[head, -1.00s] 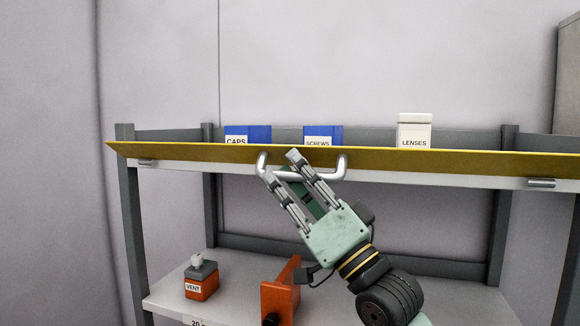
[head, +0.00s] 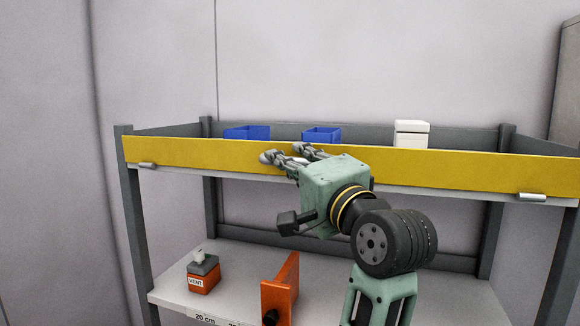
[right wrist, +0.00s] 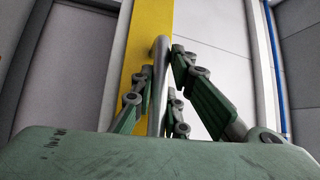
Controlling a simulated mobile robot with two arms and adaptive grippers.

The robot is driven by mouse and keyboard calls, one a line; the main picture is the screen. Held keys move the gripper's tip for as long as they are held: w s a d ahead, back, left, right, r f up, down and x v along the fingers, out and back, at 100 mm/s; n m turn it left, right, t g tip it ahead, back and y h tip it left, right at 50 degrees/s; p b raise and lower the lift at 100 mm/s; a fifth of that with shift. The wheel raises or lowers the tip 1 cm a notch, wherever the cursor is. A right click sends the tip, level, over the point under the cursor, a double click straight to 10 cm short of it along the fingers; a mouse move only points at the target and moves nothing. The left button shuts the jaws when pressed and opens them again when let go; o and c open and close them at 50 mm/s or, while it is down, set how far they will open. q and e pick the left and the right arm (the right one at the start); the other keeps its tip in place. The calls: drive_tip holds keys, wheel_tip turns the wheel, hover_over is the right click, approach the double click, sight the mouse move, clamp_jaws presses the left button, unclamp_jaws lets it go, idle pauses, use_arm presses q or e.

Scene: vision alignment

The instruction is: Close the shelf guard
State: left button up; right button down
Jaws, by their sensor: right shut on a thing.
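The shelf guard (head: 450,166) is a long yellow bar along the front edge of the upper shelf. It stands upright in the head view, its yellow face toward me, and also shows in the right wrist view (right wrist: 150,22). My right gripper (head: 285,156) is at the middle of the guard. In the right wrist view its fingers (right wrist: 160,98) lie on both sides of the guard's metal handle (right wrist: 159,60), shut on it. My left gripper is not in view.
Behind the guard on the upper shelf are two blue bins (head: 247,133) and a white box (head: 411,134). The lower shelf (head: 330,296) holds an orange and grey VENT box (head: 203,274) and an orange bracket (head: 281,288). Small metal latches (head: 530,197) sit near both guard ends.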

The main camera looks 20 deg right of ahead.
drive_tip(key=shift+w+d+r+g, duration=0.1)
drive_tip(key=shift+r+g, duration=0.05)
drive_tip(key=shift+g, duration=0.15)
drive_tip(key=c, duration=1.7)
unclamp_jaws()
drive_tip(key=v, duration=0.7)
drive_tip(key=shift+s, duration=0.2)
